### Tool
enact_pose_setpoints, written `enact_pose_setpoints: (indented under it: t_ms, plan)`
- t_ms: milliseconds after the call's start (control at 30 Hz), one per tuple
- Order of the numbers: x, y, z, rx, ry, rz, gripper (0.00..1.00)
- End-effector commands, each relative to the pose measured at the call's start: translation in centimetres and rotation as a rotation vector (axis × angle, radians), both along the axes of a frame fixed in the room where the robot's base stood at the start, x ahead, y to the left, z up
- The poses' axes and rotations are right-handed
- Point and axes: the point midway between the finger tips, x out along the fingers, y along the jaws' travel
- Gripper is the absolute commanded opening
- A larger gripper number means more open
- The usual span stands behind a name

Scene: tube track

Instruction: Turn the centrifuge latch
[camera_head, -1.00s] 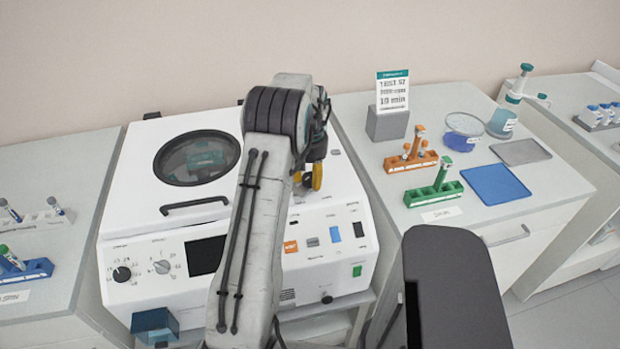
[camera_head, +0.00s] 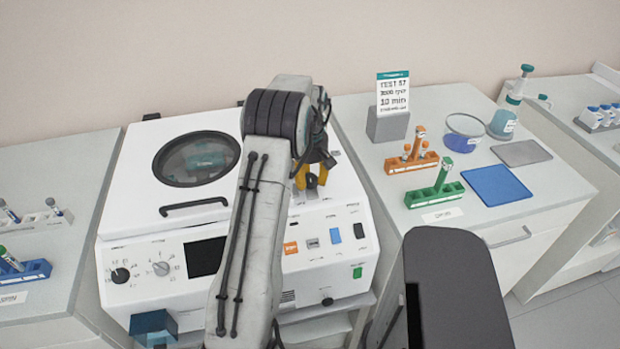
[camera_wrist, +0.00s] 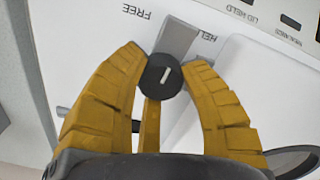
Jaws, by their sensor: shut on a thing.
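The white centrifuge (camera_head: 130,190) stands in the middle left of the head view, its round-windowed lid (camera_head: 197,158) down. My yellow-fingered gripper (camera_head: 311,183) is over the right part of its top. In the wrist view my gripper (camera_wrist: 165,68) has its fingers on both sides of the latch, shut on it. The latch is a dark round knob (camera_wrist: 160,80) with a white mark and a grey lever arm (camera_wrist: 178,38). The arm points up and slightly right, between the labels FREE (camera_wrist: 136,12) and HELD (camera_wrist: 207,36). In the head view the latch is mostly hidden by my gripper.
The lid handle (camera_head: 194,205) is left of my arm. Dials, a screen (camera_head: 205,255) and coloured switches (camera_head: 335,235) line the sloping front panel. On the right bench stand an orange rack (camera_head: 411,162), a green rack (camera_head: 434,194), a blue mat (camera_head: 497,190) and a sign (camera_head: 392,91).

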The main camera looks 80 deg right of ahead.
Motion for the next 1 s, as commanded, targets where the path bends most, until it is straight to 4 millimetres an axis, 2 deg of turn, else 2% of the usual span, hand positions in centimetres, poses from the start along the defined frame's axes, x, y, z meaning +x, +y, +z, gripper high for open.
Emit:
enact_pose_setpoints:
  t_ms: [300, 800, 833, 1000]
  plan:
    - [-0.07, 0.41, -0.46, 0.017, -0.002, 0.093, 0.08]
    - [-0.08, 0.42, -0.47, 0.017, -0.002, 0.107, 0.08]
    - [-0.08, 0.42, -0.47, 0.017, -0.001, 0.107, 0.43]
    - [-0.07, 0.29, -0.33, 0.012, -0.001, 0.107, 0.58]
